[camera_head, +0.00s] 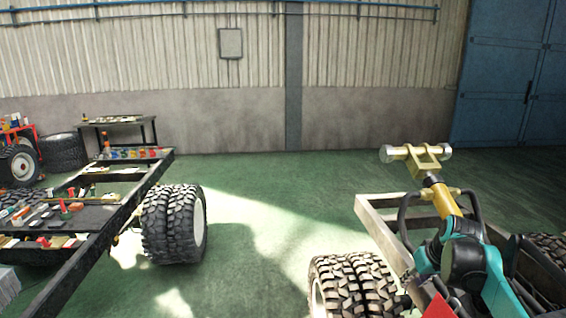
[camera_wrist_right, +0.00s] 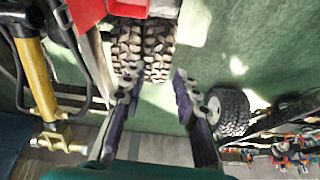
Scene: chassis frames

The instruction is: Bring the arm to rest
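My right arm (camera_head: 495,285), teal and black, comes in at the lower right of the head view, in front of a chassis frame with a yellow cylinder. In the right wrist view my right gripper (camera_wrist_right: 155,90) has its two dark fingers spread well apart. Nothing is held between them. A pair of black tyres (camera_wrist_right: 143,48) shows beyond the gap between the fingertips; I cannot tell the distance to them. In the head view the right fingertips are hard to make out. My left arm and left gripper are not in view.
The yellow cylinder (camera_head: 443,200) with its crossbar stands close beside my right arm. A chassis frame (camera_head: 110,225) carrying tools and parts lies at the left, with large tyres (camera_head: 172,225). Green floor (camera_head: 255,215) between the frames is clear.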

